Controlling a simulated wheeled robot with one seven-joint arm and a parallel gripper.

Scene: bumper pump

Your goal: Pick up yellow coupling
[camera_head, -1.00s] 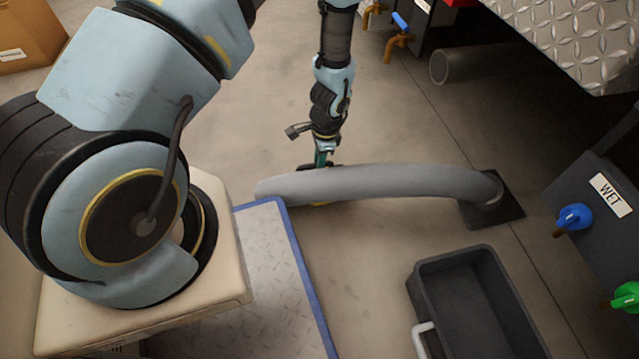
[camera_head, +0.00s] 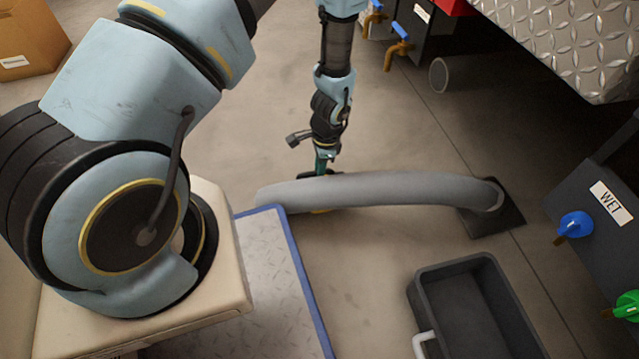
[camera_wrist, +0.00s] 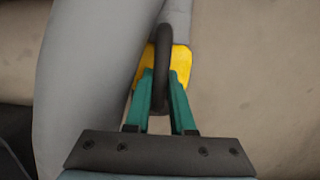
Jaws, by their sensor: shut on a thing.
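The yellow coupling (camera_wrist: 180,66) shows in the wrist view beside the thick grey hose, with a black loop handle (camera_wrist: 162,60) standing in front of it. My gripper (camera_wrist: 160,82) has its green fingers shut on this black handle, one on each side. In the head view my gripper (camera_head: 322,172) points down just behind the grey hose (camera_head: 400,188). There the hose hides most of the coupling, and only a thin bit of yellow (camera_head: 320,211) shows under it. The coupling seems to be at floor level; I cannot tell whether it touches the floor.
The hose runs right to a dark floor plate (camera_head: 505,225). A black bin (camera_head: 440,265) with a pale handle stands at the lower right. A dark panel marked WET with blue (camera_head: 575,224) and green knobs is at the right. Open floor lies behind my gripper.

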